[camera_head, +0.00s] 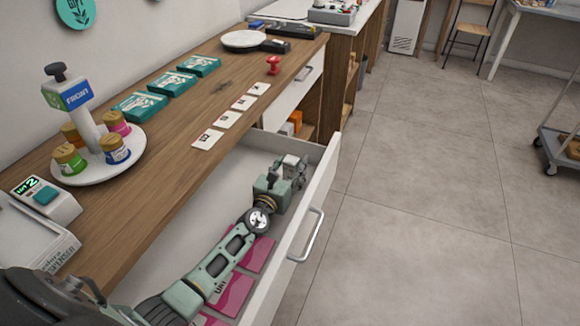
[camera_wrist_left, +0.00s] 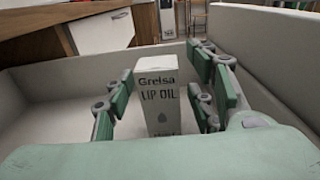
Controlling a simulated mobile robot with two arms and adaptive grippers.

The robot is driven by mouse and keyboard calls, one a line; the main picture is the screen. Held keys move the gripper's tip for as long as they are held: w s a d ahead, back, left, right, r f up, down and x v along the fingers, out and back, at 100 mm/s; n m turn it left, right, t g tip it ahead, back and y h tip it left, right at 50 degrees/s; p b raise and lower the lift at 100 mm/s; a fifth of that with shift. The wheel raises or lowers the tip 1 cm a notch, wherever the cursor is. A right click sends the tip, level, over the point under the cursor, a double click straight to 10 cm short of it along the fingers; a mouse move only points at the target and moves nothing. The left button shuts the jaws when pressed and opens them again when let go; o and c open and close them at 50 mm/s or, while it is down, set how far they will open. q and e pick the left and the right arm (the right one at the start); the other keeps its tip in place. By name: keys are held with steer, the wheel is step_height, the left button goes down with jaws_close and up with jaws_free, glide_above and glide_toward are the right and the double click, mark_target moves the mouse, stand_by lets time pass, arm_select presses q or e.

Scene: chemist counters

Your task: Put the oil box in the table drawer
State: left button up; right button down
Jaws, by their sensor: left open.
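The table drawer (camera_head: 318,190) is pulled open below the wooden counter in the head view. My left arm reaches down into it, and my left gripper (camera_head: 290,170) is low inside, near its far end. In the left wrist view, the oil box (camera_wrist_left: 158,112), a white upright carton marked "Grelsa LIP OIL", stands between the fingers of my left gripper (camera_wrist_left: 160,92). The fingers are open, one on each side, with a gap at least on the left. The box's lower end is hidden by the gripper body. In the head view the gripper mostly hides the box. My right gripper is out of view.
Pink flat packs (camera_head: 258,254) lie in the drawer under my arm. On the counter are a round white stand with jars (camera_head: 98,168), teal packs (camera_head: 140,106), white cards (camera_head: 207,139) and a red stamp (camera_head: 273,65).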

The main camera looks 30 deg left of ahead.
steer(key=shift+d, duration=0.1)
arm_select(q)
steer(key=shift+r, duration=0.15)
steer(key=shift+r+p, duration=0.45)
steer(key=shift+p, duration=0.2)
steer(key=shift+s+d+p, duration=0.2)
steer(key=shift+s+p, duration=0.2)
steer(key=shift+s, duration=0.85)
steer(key=s, duration=0.9)
steer(key=shift+s+d+r, duration=0.15)
steer(key=shift+s+r, duration=0.05)
steer(key=shift+r, duration=0.1)
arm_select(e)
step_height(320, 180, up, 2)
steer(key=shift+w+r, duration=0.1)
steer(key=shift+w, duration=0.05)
arm_select(q)
steer(key=shift+c, duration=0.2)
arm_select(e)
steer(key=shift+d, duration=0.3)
